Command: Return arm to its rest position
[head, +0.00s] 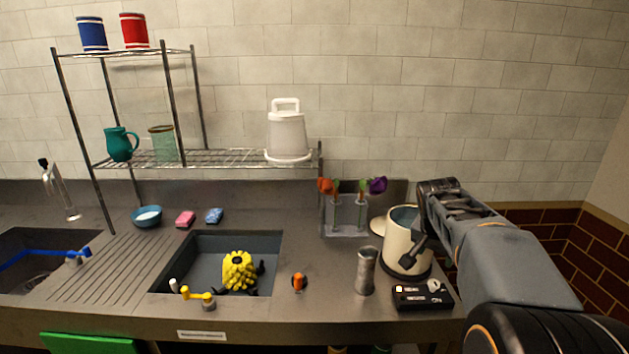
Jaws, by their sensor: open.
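My arm reaches in from the lower right. My gripper (416,247) is over the right end of the counter, in front of the cream pot (400,256), and hides part of it. A dark finger points down across the pot's side; the gripper is open and I see nothing held in it. I cannot tell whether it touches the pot. Orange and purple flowers (377,185) stand upright in clear tubes of a rack (347,229) left of the pot. A metal cylinder (366,271) stands upright in front of the rack.
A black control box (422,295) lies near the counter's front edge, below my gripper. A sink (206,249) holds a yellow knobbly object (239,270). A small orange-topped item (299,282) is right of it. A wire shelf (215,158) stands behind. The ribbed drainboard (120,262) is clear.

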